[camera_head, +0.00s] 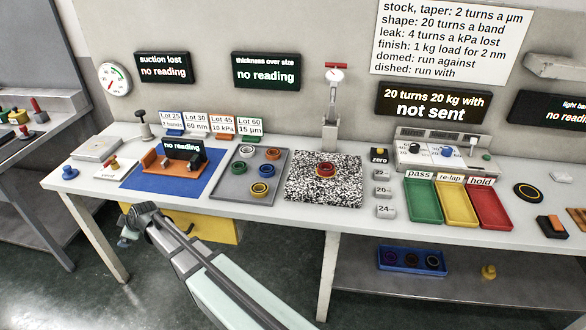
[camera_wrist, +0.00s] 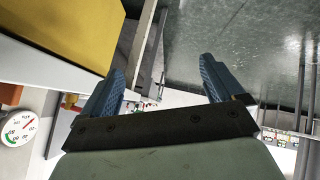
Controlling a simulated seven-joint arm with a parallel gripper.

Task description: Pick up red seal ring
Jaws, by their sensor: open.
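A red ring (camera_head: 326,170) sits on the black-and-white speckled plate (camera_head: 300,190), below the stand-mounted gauge (camera_head: 334,78). A more orange-red ring (camera_head: 272,153) lies in the grey tray (camera_head: 236,190) to its left. My gripper (camera_head: 127,228) is in front of the bench's front edge at the left, well away from both rings. In the wrist view my gripper (camera_wrist: 163,65) has its two blue fingers wide apart with nothing between them. No red ring can be made out in the wrist view.
The grey tray also holds blue, yellow and pale rings. Green, yellow and red trays (camera_head: 488,222) stand right of the speckled plate, past small grey weights (camera_head: 385,192). A blue tray (camera_head: 400,270) with dark rings is on the lower shelf. A yellow box (camera_head: 215,228) is under the bench.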

